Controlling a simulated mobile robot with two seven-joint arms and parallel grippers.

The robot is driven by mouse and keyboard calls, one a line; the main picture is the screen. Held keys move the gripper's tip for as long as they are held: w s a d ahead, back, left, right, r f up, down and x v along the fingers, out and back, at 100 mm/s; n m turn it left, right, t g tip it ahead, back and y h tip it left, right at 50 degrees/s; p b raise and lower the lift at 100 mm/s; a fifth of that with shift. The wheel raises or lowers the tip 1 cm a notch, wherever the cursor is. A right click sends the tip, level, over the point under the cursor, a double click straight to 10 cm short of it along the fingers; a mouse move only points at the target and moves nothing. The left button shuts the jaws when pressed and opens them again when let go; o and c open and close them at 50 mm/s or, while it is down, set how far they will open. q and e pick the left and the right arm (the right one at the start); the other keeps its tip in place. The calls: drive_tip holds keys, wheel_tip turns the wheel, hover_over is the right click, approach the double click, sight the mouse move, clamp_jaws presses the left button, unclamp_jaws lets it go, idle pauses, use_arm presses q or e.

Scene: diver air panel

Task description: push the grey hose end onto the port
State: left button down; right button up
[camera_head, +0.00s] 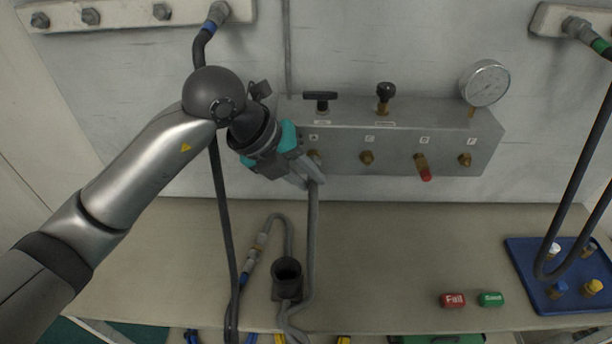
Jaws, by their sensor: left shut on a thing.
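The metal air panel (400,145) stands at the back of the bench with a row of brass ports along its lower front. My left gripper (313,180) is shut on the upper end of the grey hose (312,225), just below the panel's leftmost port (315,155). The hose hangs down from the fingers to the bench. The fingers hide most of the hose end, so I cannot tell whether it touches the port. The second port (367,157) and the right port (465,159) are bare. A red-tipped fitting (424,170) sits between them. My right gripper is not in view.
A dark hose (223,200) hangs at left. A round gauge (485,82) tops the panel. Middle bench is clear.

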use_arm(q)
drive_tip(key=shift+w+r, duration=0.2)
drive_tip(key=shift+w, duration=0.05)
drive_tip(key=c, duration=1.1)
unclamp_jaws()
drive_tip(key=shift+o, duration=1.4)
drive_tip(key=shift+w+f, duration=0.15)
drive_tip(key=shift+w, duration=0.05)
drive_tip(key=shift+o, duration=1)
drive_tip(key=shift+s, duration=0.2)
